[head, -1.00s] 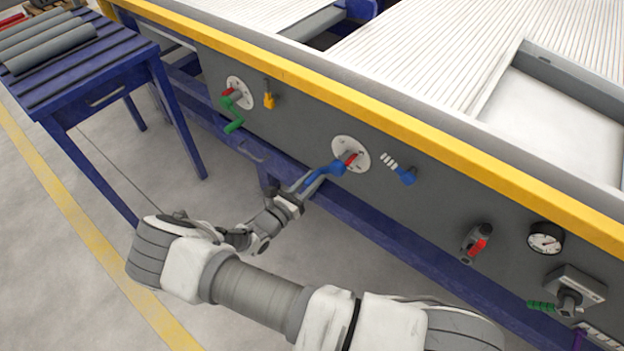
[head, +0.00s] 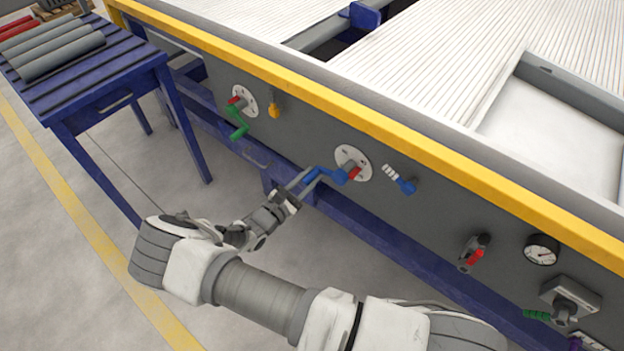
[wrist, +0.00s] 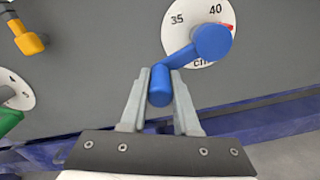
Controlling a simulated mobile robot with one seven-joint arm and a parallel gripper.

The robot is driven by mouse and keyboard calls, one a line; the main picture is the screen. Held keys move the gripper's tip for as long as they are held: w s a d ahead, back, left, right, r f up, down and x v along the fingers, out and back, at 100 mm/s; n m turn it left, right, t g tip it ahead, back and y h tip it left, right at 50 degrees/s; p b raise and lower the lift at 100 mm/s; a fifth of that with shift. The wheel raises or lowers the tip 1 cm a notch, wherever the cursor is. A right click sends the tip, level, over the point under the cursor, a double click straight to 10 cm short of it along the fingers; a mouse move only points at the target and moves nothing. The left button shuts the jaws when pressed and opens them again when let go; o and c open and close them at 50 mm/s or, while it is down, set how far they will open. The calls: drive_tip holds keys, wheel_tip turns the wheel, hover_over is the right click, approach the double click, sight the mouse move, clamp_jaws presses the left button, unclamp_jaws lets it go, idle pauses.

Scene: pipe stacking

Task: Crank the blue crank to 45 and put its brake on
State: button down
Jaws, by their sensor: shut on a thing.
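The blue crank (head: 338,176) sits on a white round dial (head: 351,156) on the grey side panel. My gripper (head: 304,182) is shut on the crank's blue handle, which also shows between the fingers in the wrist view (wrist: 160,90). In the wrist view the dial (wrist: 178,36) shows 35 and 40, and the red pointer (wrist: 229,27) lies a little clockwise of the 40. The crank's hub (wrist: 213,42) covers part of the dial. A blue lever (head: 404,185) beside white stripe marks is right of the dial; my gripper is apart from it.
A green crank (head: 238,124) and a yellow lever (head: 274,108) are on the panel to the left. A red-handled valve (head: 473,254) and a gauge (head: 541,249) are to the right. A blue table (head: 110,72) holds grey pipes. The floor left of my arm is clear.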

sight(311, 177)
drive_tip(key=r+m+p, duration=0.1)
drive_tip(key=m, duration=0.1)
drive_tip(key=r+m+p, duration=0.1)
drive_tip(key=r, duration=0.1)
drive_tip(key=shift+a+m, duration=0.2)
drive_tip(key=shift+m, duration=0.2)
drive_tip(key=m+p, duration=0.1)
drive_tip(key=r+m, duration=0.1)
drive_tip(key=shift+d+r+m+p, duration=0.1)
drive_tip(key=shift+r+m+p, duration=0.2)
drive_tip(key=shift+m+p, duration=0.1)
drive_tip(key=m, duration=0.1)
drive_tip(key=r+m+p, duration=0.1)
drive_tip(key=r+m, duration=0.1)
drive_tip(key=shift+s+d+p, duration=0.3)
drive_tip(key=shift+d+p, duration=0.05)
drive_tip(key=shift+p, duration=0.05)
drive_tip(key=shift+s+d+r+m+p, duration=0.2)
drive_tip(key=shift+m+p, duration=0.15)
drive_tip(key=shift+m, duration=0.3)
drive_tip(key=shift+s+d+r+m+p, duration=0.1)
drive_tip(key=shift+d+r+m+p, duration=0.2)
drive_tip(key=shift+m, duration=0.35)
drive_tip(key=c, duration=0.6)
unclamp_jaws()
drive_tip(key=shift+c, duration=0.2)
drive_tip(key=shift+f, duration=0.1)
drive_tip(key=shift+s+a, duration=0.1)
drive_tip(key=p+v, duration=0.1)
drive_tip(key=v, duration=1.6)
